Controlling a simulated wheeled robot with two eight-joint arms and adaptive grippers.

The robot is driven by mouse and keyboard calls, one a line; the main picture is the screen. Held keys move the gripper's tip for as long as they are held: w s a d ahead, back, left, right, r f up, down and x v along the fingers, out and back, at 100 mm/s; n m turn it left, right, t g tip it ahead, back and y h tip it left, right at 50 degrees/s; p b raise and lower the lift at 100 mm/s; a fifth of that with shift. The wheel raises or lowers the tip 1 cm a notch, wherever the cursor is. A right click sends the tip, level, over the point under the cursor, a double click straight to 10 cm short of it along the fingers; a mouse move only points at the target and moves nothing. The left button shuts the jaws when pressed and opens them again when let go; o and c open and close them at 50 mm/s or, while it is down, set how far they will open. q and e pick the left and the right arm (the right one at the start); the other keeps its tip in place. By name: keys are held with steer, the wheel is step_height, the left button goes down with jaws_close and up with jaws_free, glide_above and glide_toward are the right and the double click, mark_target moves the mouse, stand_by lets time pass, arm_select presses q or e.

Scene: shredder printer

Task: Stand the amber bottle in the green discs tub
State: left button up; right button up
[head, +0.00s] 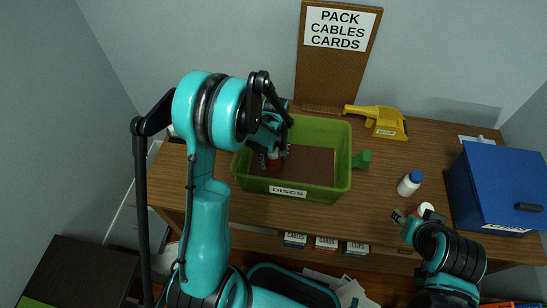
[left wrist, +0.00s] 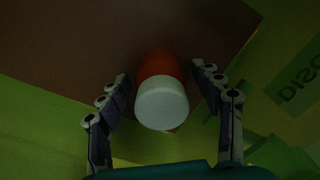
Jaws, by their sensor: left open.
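The green discs tub (head: 341,175) stands on the wooden desk, with a DISCS label on its front. The amber bottle (head: 275,163) is inside the tub at its left side, partly hidden by my left gripper (head: 272,150). In the left wrist view, the bottle (left wrist: 160,66) shows its white cap (left wrist: 162,104) toward the camera and appears upright over the brown tub floor. My left gripper (left wrist: 163,92) is open, one finger on each side of the bottle, with gaps visible. My right gripper (head: 409,219) is low at the desk's front right; its jaw state is unclear.
A white bottle with a blue cap (head: 410,183) stands right of the tub. Another white-capped item (head: 425,209) is beside my right gripper, partly hidden. A blue box (head: 497,185) is at the right, a yellow tool (head: 378,120) at the back.

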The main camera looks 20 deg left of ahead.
arm_select(q)
steer(key=shift+r, duration=0.25)
step_height(320, 180, up, 11)
steer(key=p, duration=0.4)
steer(key=shift+w+d, duration=0.1)
steer(key=shift+d+r+p, duration=0.1)
steer(key=shift+r+p, duration=0.2)
steer(key=shift+r, duration=0.35)
steer(key=s+d+r+m+t, duration=0.3)
steer(key=s+r+m, duration=0.2)
steer(key=s+r, duration=0.1)
steer(key=s+d+r+m+t, duration=0.3)
steer(key=s+r+m, duration=0.3)
steer(key=s, duration=0.3)
steer(key=shift+s+t, duration=0.2)
steer(key=shift+t, duration=0.5)
steer(key=shift+d, duration=0.1)
